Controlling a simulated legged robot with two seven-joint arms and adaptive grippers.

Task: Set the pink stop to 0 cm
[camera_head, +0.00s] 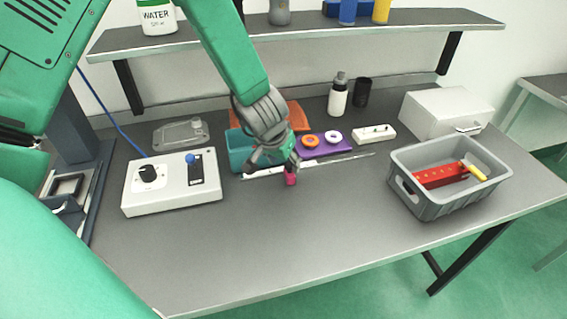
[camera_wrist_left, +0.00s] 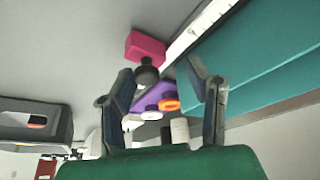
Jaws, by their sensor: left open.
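The pink stop (camera_head: 291,180) sits at the front edge of a thin pale rail or scale (camera_head: 335,160) on the table. In the left wrist view the pink stop (camera_wrist_left: 146,47) shows as a block with a dark round knob (camera_wrist_left: 146,74), beside the white scale strip (camera_wrist_left: 195,30). The scale's numbers are too small to read. My left gripper (camera_head: 271,168) is open above the rail, just left of and behind the stop. In the left wrist view its fingers (camera_wrist_left: 162,78) are apart and the stop lies beyond the tips. My right gripper is out of view.
A purple tray (camera_head: 325,143) with rings is behind the rail. A white control box (camera_head: 172,190) is left, a grey crate (camera_head: 440,190) right. The front middle of the table is clear.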

